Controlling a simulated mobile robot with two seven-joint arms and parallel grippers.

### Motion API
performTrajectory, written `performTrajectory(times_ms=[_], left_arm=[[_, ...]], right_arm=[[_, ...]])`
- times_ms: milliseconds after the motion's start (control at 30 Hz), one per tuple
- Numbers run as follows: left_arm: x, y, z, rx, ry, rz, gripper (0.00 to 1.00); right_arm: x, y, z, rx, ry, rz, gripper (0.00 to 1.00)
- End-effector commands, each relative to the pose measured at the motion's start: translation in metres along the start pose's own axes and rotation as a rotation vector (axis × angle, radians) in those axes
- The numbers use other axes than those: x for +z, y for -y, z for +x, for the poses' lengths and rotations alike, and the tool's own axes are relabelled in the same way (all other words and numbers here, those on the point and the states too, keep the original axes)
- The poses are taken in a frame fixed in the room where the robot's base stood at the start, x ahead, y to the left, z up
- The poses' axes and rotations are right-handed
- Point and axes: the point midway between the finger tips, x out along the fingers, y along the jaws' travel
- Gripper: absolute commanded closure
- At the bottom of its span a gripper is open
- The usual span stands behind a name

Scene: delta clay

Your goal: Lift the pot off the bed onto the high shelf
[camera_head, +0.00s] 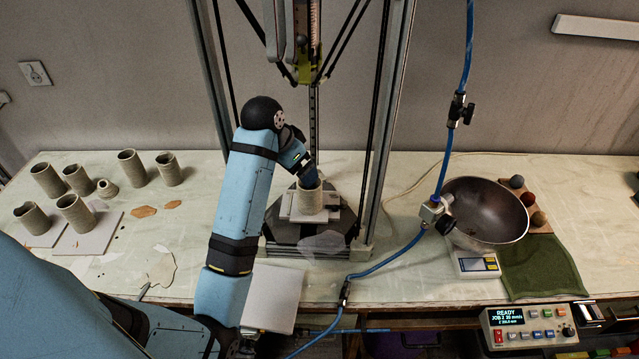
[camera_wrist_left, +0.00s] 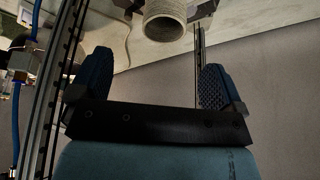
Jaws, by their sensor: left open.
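The pot (camera_head: 309,203), a grey ribbed clay cylinder, stands upright on the pale plate of the printer bed (camera_head: 280,232). The pot (camera_wrist_left: 165,22) shows there beyond the fingertips, cut off by the top edge. I cannot tell whether the gripper touches it. A pale bar (camera_head: 597,27) on the wall at upper right may be the high shelf. My right gripper is not in view.
Printer uprights (camera_head: 383,125) flank the bed, with the printer head (camera_head: 304,60) above. Several clay pots (camera_head: 75,212) stand at left. A blue hose (camera_head: 390,258) with valves crosses right of the bed. A metal bowl (camera_head: 485,212) sits on a scale (camera_head: 475,264) at right.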

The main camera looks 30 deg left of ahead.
Motion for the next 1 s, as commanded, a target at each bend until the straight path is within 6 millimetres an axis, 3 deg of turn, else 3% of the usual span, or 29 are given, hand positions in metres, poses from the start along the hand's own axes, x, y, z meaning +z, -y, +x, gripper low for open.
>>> performTrajectory(times_ms=[67, 167, 500, 833, 1000], left_arm=[[-0.006, 0.002, -0.008, 0.017, 0.007, 0.003, 0.05], [-0.007, 0.003, -0.004, 0.028, 0.015, 0.004, 0.05], [-0.006, 0.002, 0.059, 0.026, 0.016, 0.004, 0.05], [-0.005, 0.003, 0.078, 0.025, 0.015, 0.005, 0.05], [-0.004, 0.008, 0.102, 0.027, 0.017, 0.003, 0.05]], right_arm=[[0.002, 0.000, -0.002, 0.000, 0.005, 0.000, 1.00], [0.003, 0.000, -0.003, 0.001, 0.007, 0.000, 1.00], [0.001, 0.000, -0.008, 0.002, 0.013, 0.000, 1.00], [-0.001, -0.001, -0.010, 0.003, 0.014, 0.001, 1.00], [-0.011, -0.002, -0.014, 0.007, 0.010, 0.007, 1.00]])
